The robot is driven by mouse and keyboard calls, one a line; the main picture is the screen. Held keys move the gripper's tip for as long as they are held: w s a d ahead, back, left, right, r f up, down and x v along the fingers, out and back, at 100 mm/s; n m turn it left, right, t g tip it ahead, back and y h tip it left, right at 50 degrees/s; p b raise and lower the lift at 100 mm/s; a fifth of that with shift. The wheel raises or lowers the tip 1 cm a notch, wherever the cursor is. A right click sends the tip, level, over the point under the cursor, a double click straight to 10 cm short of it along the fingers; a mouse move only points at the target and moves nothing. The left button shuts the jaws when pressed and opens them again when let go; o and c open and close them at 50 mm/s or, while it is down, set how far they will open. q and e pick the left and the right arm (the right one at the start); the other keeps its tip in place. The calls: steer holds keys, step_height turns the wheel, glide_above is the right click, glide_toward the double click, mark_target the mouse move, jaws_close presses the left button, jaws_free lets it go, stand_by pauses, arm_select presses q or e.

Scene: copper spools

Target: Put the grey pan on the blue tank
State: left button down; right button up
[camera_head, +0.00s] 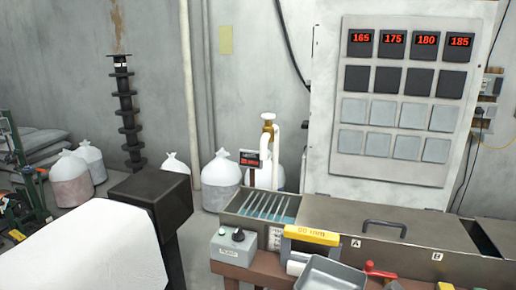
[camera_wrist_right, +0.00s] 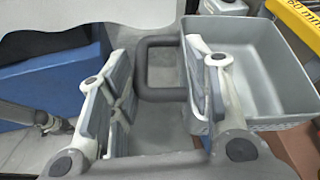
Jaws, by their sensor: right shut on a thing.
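The grey pan (camera_wrist_right: 262,78) is an open rectangular tray with a dark loop handle (camera_wrist_right: 158,42). In the right wrist view the fingers of my right gripper (camera_wrist_right: 160,105) are on either side of the handle, at the pan's left. It is shut on the pan, which looks empty. The pan also shows at the bottom edge of the head view (camera_head: 330,274), partly cut off. Behind it is a metal tank (camera_head: 252,222) with blue inside and several slats across its left end. My left gripper is not in view.
A yellow millimetre-marked bar (camera_head: 312,235) stands between pan and tank. A grey switch box (camera_head: 232,246) is left of it, a red handle (camera_head: 378,271) right. A lid with a black handle (camera_head: 384,225) covers the bench right of the tank. A blue surface (camera_wrist_right: 50,105) shows left.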

steer(key=s+d+f, duration=0.1)
steer(key=d+f, duration=0.2)
steer(key=d, duration=0.2)
steer(key=shift+s+f+m+t+h, duration=0.15)
steer(key=shift+f+m+t+h, duration=0.15)
steer(key=shift+m+t, duration=0.1)
steer(key=shift+d, duration=0.1)
